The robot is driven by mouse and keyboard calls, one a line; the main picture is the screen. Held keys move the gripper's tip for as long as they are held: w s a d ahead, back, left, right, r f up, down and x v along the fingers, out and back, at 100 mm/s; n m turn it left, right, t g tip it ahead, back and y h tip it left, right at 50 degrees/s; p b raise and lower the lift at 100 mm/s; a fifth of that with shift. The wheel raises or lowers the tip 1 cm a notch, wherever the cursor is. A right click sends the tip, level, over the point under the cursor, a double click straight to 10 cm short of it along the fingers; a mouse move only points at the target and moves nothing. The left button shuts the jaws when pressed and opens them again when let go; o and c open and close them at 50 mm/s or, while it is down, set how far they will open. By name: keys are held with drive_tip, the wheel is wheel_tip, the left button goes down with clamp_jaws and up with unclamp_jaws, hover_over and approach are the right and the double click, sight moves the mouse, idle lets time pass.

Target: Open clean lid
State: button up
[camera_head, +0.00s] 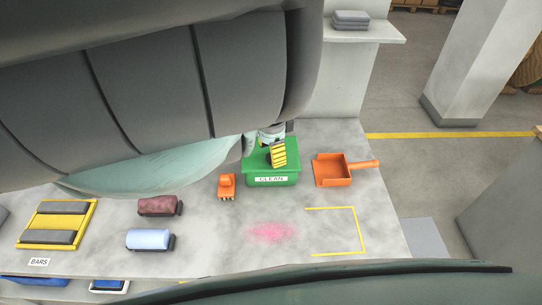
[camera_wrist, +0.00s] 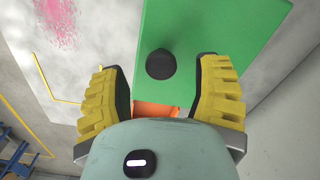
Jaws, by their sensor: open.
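The green bin labelled CLEAN (camera_head: 259,180) stands on the grey table with its green lid (camera_head: 260,157) on top. In the wrist view the lid (camera_wrist: 212,30) fills the upper middle, and a round black knob (camera_wrist: 161,64) rises from it. My gripper (camera_head: 279,158) is over the lid from behind in the head view. In the wrist view my gripper (camera_wrist: 162,95) has its yellow ribbed fingers spread apart, with the knob between and slightly beyond them. Nothing is between the pads in contact. The knob is hidden in the head view.
An orange dustpan (camera_head: 332,170) lies right of the bin and an orange brush (camera_head: 227,186) left of it. A pink powder patch (camera_head: 271,232) lies in front, beside a yellow outline (camera_head: 357,232). Blue (camera_head: 149,239) and maroon (camera_head: 158,206) blocks and a yellow tray (camera_head: 88,219) are left.

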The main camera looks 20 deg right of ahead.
drive_tip(key=shift+a+f, duration=0.1)
drive_tip(key=shift+f, duration=0.75)
clamp_jaws()
drive_tip(key=shift+w, duration=0.1)
